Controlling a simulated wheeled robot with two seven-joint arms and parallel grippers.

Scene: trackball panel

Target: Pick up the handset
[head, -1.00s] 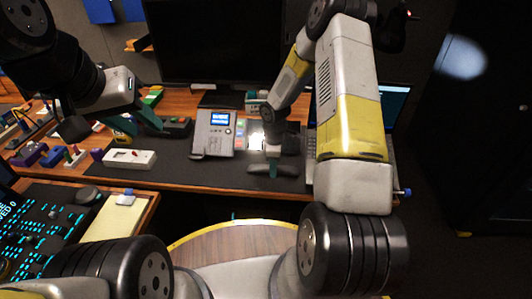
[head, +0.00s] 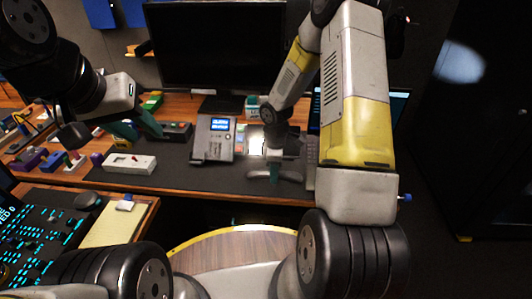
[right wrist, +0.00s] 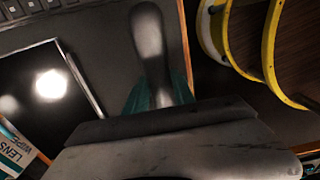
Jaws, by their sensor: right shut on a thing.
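The dark grey handset (head: 287,176) lies lengthwise across the front of the dark desk mat, to the right of the grey desk phone (head: 213,138) with its lit blue screen. My right gripper (head: 274,173) points down with its green fingers shut on the handset's middle. In the right wrist view the handset (right wrist: 149,40) sticks out between the green fingers (right wrist: 158,92). I cannot tell whether the handset touches the mat. My left gripper (head: 136,130) is open and empty, above the desk to the left of the phone.
A laptop (head: 311,150) stands just right of the handset, partly behind my right arm. A monitor (head: 215,45) stands behind. A lens wipe box (right wrist: 14,150) shows in the right wrist view.

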